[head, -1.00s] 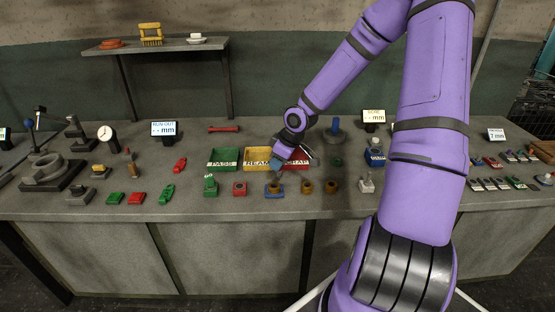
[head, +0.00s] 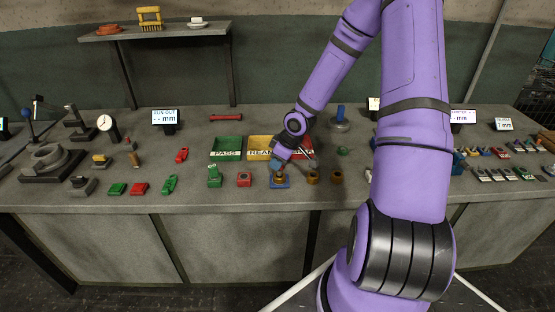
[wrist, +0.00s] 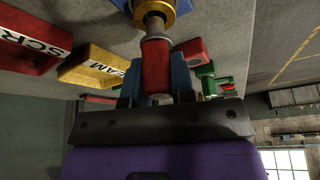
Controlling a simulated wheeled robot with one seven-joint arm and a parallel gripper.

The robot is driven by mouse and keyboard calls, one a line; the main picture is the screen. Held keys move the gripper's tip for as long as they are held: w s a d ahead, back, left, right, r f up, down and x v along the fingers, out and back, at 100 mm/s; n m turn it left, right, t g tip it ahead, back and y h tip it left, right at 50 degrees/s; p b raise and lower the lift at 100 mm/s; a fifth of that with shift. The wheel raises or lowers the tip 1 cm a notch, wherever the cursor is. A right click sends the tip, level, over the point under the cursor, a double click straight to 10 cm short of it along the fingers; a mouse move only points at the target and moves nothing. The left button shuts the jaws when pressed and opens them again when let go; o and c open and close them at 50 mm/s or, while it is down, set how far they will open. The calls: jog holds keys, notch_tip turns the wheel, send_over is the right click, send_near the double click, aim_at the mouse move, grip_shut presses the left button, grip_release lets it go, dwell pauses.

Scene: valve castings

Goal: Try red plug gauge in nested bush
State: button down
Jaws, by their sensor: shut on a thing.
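My gripper (head: 277,165) is over the bench, directly above a blue block (head: 280,183) that holds a brass bush. In the wrist view its blue fingers are shut on the red plug gauge (wrist: 157,68), one finger on each side of the handle. The gauge's steel pin (wrist: 154,22) points at the brass bush (wrist: 178,7) and overlaps its ring. I cannot tell how deep the pin sits, as the bush is cut off by the frame edge. In the head view the gauge is mostly hidden by my gripper.
Two loose brass bushes (head: 313,178) stand right of the blue block. A red block (head: 244,180) and a green block (head: 214,177) stand left. Behind are the green PASS tray (head: 227,142), yellow REAM tray (head: 259,142) and a red SCRAP tray (wrist: 18,50). The bench front is clear.

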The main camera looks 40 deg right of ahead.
jog(key=shift+f, duration=0.4)
dwell(0.6)
jog(key=shift+r, duration=0.1)
dwell(0.8)
jog(key=shift+r, duration=1.95)
